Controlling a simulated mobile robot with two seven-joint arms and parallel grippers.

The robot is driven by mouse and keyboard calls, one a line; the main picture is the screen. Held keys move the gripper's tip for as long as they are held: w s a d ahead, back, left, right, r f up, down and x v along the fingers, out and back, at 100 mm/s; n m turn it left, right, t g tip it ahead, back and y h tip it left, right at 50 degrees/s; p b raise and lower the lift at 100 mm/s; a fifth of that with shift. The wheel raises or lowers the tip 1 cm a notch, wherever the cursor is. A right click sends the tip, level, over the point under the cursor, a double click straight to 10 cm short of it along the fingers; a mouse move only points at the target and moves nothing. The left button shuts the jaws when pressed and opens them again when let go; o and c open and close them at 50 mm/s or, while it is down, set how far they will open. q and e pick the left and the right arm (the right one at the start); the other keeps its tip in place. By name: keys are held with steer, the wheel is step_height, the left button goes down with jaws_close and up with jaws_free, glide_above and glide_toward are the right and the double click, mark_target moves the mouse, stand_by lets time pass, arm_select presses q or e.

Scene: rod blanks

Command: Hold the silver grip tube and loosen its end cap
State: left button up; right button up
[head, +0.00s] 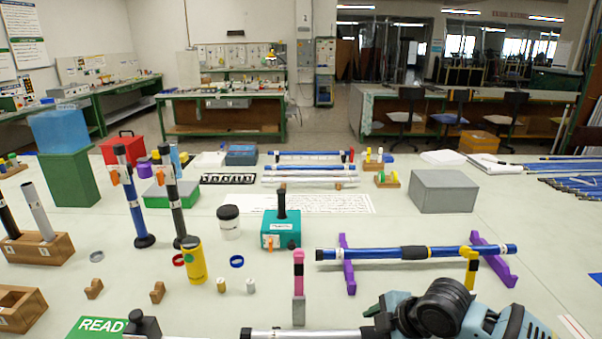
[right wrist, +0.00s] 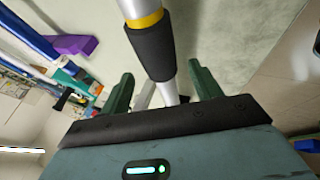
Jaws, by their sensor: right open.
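The silver grip tube (head: 305,333) lies across the bottom edge of the head view, partly cut off by the frame. A dark piece (head: 246,333) is at its left end; I cannot tell for certain that it is the end cap. In the right wrist view the silver tube (right wrist: 132,8) has a yellow ring and a black grip sleeve (right wrist: 152,50). My right gripper (right wrist: 160,70) is open, with a green finger on either side of the tube. Contact is not clear. My left gripper is not in view.
A blue tube (head: 370,253) rests on purple stands (head: 345,265) behind the silver tube. A pink and grey upright piece (head: 299,275) stands close behind it. A yellow bottle (head: 194,262), a teal box (head: 281,230) and a green READY mat (head: 92,328) are further left.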

steer(key=v, duration=1)
